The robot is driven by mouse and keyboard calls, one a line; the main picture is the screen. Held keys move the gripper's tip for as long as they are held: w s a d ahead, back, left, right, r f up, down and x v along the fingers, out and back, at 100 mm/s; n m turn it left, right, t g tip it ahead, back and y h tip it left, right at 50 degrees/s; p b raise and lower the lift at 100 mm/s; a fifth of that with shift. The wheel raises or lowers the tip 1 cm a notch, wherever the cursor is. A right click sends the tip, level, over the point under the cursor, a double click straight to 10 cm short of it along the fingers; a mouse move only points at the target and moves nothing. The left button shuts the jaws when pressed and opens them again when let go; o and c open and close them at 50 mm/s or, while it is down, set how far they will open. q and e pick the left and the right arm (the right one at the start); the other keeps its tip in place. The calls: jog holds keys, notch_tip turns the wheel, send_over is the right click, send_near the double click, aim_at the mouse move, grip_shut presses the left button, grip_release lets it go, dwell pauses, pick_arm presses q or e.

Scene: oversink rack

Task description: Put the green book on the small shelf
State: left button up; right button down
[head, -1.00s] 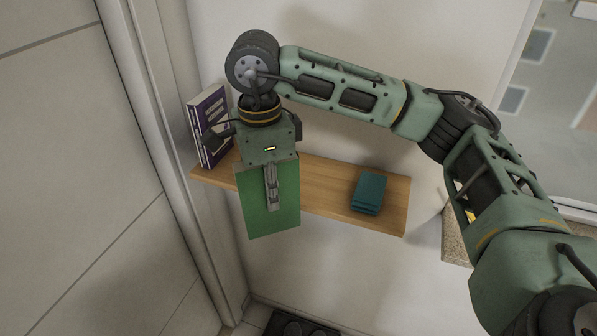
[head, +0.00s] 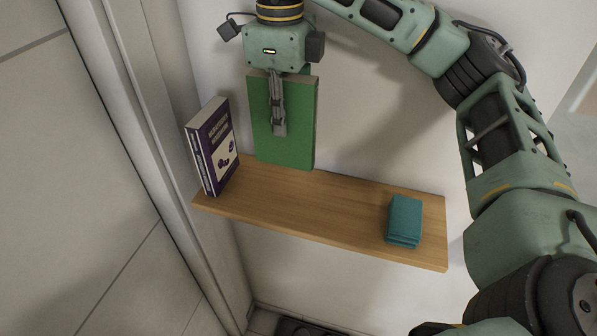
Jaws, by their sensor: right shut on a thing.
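The green book (head: 300,135) is upright in my right gripper (head: 279,130), which is shut on it with one finger across its front cover. The book is at the back of the small wooden shelf (head: 310,215), just right of the purple books. Its lower edge is close to the shelf's back part; I cannot tell whether it touches the board. The gripper's other finger is hidden behind the book. My left gripper is not in view.
Purple books (head: 213,147) stand at the shelf's left end. A small stack of teal books or cloths (head: 404,221) lies near the right end. The shelf's middle is clear. A wall is behind, and a pale panel (head: 70,180) is at the left.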

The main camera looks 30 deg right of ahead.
aim_at(287, 163)
jog(key=f, duration=0.2)
jog(key=s+f, duration=0.1)
jog(key=shift+s+f, duration=0.1)
jog(key=shift+f, duration=0.55)
jog(key=f, duration=0.2)
jog(key=f+p, duration=0.1)
jog(key=f, duration=0.1)
jog(key=shift+w, duration=0.25)
jog(key=shift+f, duration=0.25)
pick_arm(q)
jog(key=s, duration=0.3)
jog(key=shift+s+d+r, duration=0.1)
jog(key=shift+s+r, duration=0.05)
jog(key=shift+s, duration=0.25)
pick_arm(e)
jog(key=c, duration=1.5)
grip_release()
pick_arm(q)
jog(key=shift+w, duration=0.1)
